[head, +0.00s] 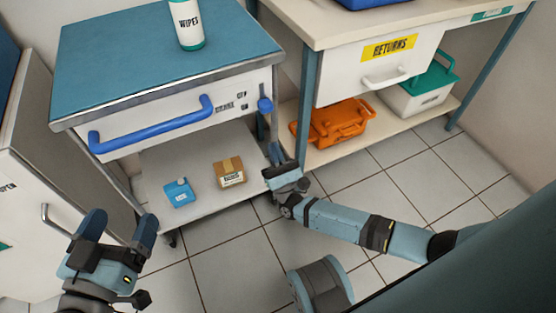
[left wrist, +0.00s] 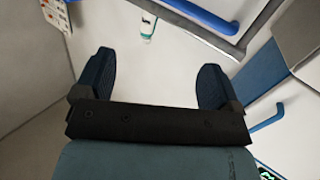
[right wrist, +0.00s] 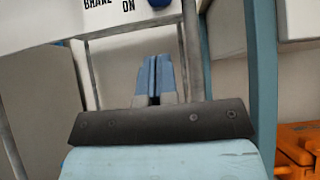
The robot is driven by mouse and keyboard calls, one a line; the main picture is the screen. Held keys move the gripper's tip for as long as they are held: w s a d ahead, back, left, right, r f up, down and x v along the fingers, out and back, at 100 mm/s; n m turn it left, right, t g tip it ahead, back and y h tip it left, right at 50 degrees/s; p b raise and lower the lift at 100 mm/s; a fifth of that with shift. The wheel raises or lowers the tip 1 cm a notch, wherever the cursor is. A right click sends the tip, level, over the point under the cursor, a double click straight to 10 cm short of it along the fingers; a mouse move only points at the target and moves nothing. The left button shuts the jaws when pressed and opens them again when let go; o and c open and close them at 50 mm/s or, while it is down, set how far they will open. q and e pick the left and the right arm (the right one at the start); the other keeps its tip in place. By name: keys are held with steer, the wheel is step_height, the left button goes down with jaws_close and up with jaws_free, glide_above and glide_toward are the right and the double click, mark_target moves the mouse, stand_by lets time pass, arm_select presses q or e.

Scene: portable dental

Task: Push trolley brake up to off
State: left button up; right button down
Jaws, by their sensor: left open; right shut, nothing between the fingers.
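The trolley (head: 160,50) has a blue top and a white front panel with a blue handle (head: 150,125). Its brake is a small blue knob (head: 265,104) at the right end of the panel, beside the printed brake label (head: 232,102). In the right wrist view the brake knob (right wrist: 160,3) is cut by the top edge, level with the word ON. My right gripper (head: 274,153) is shut and empty, below the knob and apart from it; its closed fingers (right wrist: 155,74) point up towards the panel. My left gripper (head: 119,224) is open and empty, at the trolley's front left.
A white wipes tub (head: 187,24) stands on the trolley top. The bench with the returns drawer (head: 380,65) and orange case (head: 338,122) stands right. A white cabinet (head: 40,190) is left.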

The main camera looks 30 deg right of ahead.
mark_target(268, 110)
arm_select(q)
steer(key=shift+w+a+r+m+b, duration=0.1)
steer(key=shift+w+a+m+b, duration=0.05)
steer(key=shift+w+m+b, duration=0.2)
arm_select(e)
steer(key=w+r, duration=0.3)
steer(key=r, duration=0.4)
arm_select(q)
steer(key=shift+s, duration=0.1)
arm_select(e)
steer(key=shift+w+r, duration=0.1)
steer(key=shift+r, duration=0.35)
step_height(268, 110, up, 3)
steer(key=shift+f+p, duration=0.1)
steer(key=shift+p, duration=0.85)
steer(key=shift+r, duration=0.65)
arm_select(q)
steer(key=shift+s+d+f+n+g, duration=0.3)
steer(key=shift+s+d+f+n, duration=0.2)
steer(key=shift+n, duration=0.25)
